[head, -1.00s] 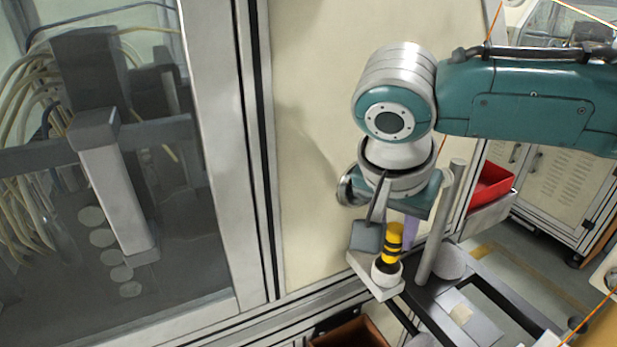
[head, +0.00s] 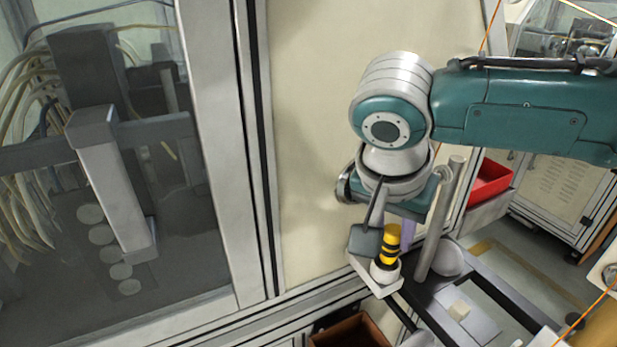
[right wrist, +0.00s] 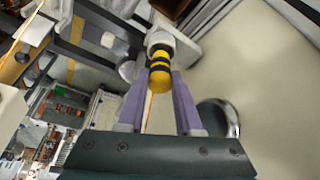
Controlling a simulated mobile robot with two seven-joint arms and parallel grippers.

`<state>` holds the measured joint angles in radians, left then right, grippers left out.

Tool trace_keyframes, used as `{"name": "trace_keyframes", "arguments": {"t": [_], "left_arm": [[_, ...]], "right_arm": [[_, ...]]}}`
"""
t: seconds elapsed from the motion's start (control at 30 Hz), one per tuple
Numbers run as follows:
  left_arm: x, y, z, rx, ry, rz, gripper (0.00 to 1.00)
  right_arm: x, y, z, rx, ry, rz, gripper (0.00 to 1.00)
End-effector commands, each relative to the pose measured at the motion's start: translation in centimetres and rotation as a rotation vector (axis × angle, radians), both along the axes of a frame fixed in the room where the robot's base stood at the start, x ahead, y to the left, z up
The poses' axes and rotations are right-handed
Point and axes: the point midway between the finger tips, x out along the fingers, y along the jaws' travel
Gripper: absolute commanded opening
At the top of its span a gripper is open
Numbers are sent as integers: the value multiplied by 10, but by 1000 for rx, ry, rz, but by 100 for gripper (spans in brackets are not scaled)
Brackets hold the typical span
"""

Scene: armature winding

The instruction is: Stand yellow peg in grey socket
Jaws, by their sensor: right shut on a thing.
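The yellow peg (head: 392,233) with black bands stands nearly upright in the head view, its lower end at the mouth of the light grey socket (head: 385,275). The socket sits on a small pale bracket. How deep the peg sits is hard to tell. My right gripper (right wrist: 161,76) is shut on the peg, its purple fingers on either side of it in the right wrist view. There the peg (right wrist: 160,62) points into the socket (right wrist: 160,38). In the head view my wrist partly hides the fingers. My left gripper is not in view.
A grey upright post (head: 438,220) stands close to the right of the peg. A red bin (head: 491,180) is behind at the right. A brown box (head: 352,332) lies below. A glass-fronted cabinet (head: 215,150) fills the left, with a cream panel beside it.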

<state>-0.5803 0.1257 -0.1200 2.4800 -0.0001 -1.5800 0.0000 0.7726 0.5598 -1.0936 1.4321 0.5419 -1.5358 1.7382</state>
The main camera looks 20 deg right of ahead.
Motion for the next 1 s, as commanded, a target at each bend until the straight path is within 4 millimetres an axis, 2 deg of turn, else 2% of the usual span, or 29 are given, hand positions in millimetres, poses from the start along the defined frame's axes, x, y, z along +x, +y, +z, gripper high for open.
{"name": "trace_keyframes", "arguments": {"t": [0.53,1.0], "left_arm": [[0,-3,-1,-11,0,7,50],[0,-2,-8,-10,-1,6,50]], "right_arm": [[0,0,-2,0,0,0,0],[0,0,-14,1,1,0,0]]}}
